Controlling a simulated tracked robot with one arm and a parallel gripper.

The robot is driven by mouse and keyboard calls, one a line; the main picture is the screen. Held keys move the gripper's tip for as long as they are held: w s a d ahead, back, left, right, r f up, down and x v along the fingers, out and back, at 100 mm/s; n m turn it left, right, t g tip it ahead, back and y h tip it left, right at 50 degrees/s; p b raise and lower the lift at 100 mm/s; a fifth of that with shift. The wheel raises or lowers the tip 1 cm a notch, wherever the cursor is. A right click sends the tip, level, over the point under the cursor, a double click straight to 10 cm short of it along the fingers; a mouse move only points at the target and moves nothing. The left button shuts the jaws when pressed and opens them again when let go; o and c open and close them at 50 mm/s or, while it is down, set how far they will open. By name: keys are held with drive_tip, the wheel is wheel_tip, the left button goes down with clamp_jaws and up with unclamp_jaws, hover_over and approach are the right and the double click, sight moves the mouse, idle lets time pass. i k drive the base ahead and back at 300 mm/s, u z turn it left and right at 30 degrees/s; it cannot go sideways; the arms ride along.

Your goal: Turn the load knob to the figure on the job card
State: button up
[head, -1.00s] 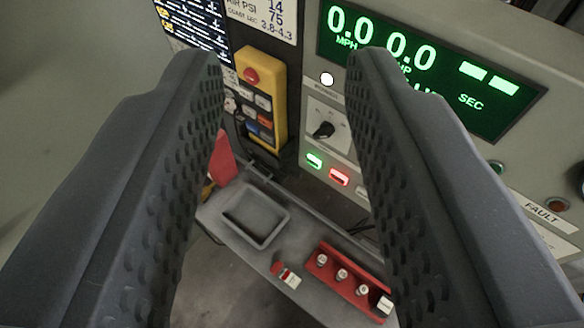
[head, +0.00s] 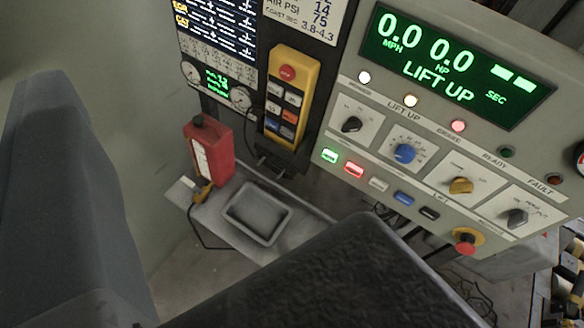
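A sloping grey console carries a row of knobs: a black one (head: 351,124), a blue one (head: 404,152), a yellow one (head: 461,185) and a dark grey one (head: 516,217). Their labels are too small to read, so I cannot tell which is the load knob. A white card (head: 300,14), cut off at the top, shows "AIR PSI", "14", "75" and "COAST SEC 3.8-4.3"; I cannot confirm it is the job card. My gripper (head: 208,155) is open and empty. Its fingers are wide apart at left and bottom, apart from every knob.
The green display (head: 455,65) reads 0.0 MPH, 0.0 HP and LIFT UP. A yellow pendant (head: 290,95) hangs left of the console. A red box (head: 210,152) stands by a grey tray (head: 283,229). A red mushroom button (head: 465,242) juts out below the knobs.

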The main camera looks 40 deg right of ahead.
sight(404, 155)
drive_tip(key=z, duration=0.05)
drive_tip(key=k, duration=1.2)
drive_tip(key=z, duration=0.6)
drive_tip(key=i, duration=1)
drive_tip(key=z, duration=0.25)
